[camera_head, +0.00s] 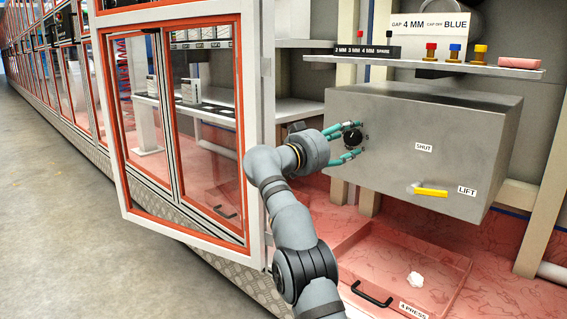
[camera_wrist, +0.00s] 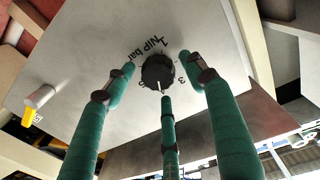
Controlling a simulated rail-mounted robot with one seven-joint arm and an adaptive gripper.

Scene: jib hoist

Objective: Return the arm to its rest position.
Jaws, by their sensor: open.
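My arm reaches from the bottom of the head view up to a grey metal box (camera_head: 428,150). My gripper (camera_head: 354,141) has green fingers, spread open at the box's front face. A black knob (camera_head: 352,137) sits between the fingertips. In the wrist view the fingers stand apart around the knob (camera_wrist: 158,72), with "NIP bar" and numbers printed beside it. I cannot tell whether any fingertip touches the knob. Nothing is held.
A yellow lever (camera_head: 430,191) marked LIFT is low on the box. Above is a shelf (camera_head: 430,66) with coloured caps and a pink block. Below is a red tray (camera_head: 400,270) with a black handle and a white lump. An open red-framed glass door (camera_head: 183,130) stands close left of my arm.

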